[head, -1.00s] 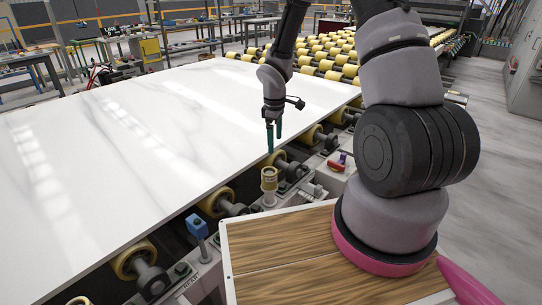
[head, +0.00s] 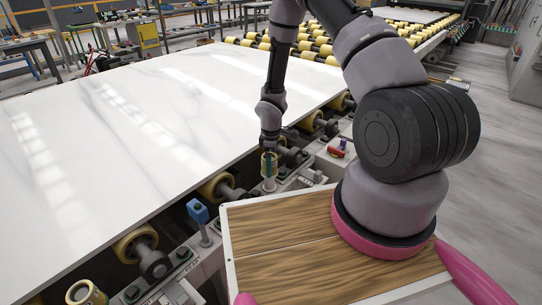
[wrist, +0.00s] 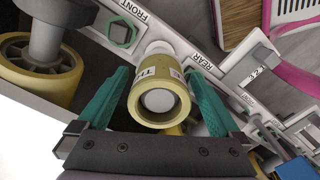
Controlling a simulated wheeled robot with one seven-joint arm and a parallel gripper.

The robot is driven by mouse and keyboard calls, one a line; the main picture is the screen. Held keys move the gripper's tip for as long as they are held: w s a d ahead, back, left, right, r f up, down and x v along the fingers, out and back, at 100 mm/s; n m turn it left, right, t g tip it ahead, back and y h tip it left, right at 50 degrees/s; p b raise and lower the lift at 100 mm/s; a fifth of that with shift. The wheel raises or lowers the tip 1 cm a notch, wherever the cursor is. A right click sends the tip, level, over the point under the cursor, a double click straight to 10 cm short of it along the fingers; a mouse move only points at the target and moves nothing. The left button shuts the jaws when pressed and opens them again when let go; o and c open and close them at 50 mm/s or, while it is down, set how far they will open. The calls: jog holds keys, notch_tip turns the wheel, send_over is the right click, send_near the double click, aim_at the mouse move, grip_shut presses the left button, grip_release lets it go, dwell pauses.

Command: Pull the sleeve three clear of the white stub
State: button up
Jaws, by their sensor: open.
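A yellow-tan sleeve (wrist: 143,106) sits around a white stub (wrist: 158,101), whose round end shows inside the bore in the wrist view. A label starting with "T" is partly visible on the sleeve's side. In the head view the sleeve (head: 263,169) stands upright at the slab's edge, partly covered by my gripper (head: 269,165). In the wrist view my gripper (wrist: 157,75) is open, with one teal finger on each side of the sleeve. A narrow gap shows on the left; contact on the right is hard to tell.
A white slab (head: 110,130) lies on yellow rollers (head: 215,187) just left of the sleeve. A blue block (head: 198,213) stands on a post nearby. A red-handled item (head: 338,150) lies to the right. My wooden-topped base is close in front.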

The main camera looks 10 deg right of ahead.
jog(key=shift+f, duration=0.35)
jog(key=c, duration=1.4)
jog(key=shift+o, duration=0.2)
jog(key=shift+r, duration=3.65)
jog(key=shift+r, duration=3)
